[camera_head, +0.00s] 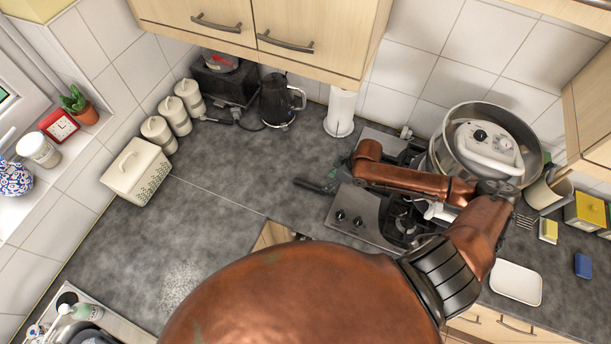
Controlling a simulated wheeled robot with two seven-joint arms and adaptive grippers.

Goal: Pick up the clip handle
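A slim dark grey-green bar (313,187), which looks like the clip handle, lies at the left edge of the hob and points left over the grey worktop. My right gripper (338,176) is at the bar's right end, small and dark, below the end of my copper arm. I cannot tell whether its fingers are around the bar or only beside it. My arm hides part of this area. My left gripper is out of view.
A steel hob (360,216) lies under my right arm. A large pot (533,143) stands behind it. A kettle (278,101), a paper roll (340,113) and a cream bread bin (135,172) stand along the back and left. The worktop (235,160) left of the hob is clear.

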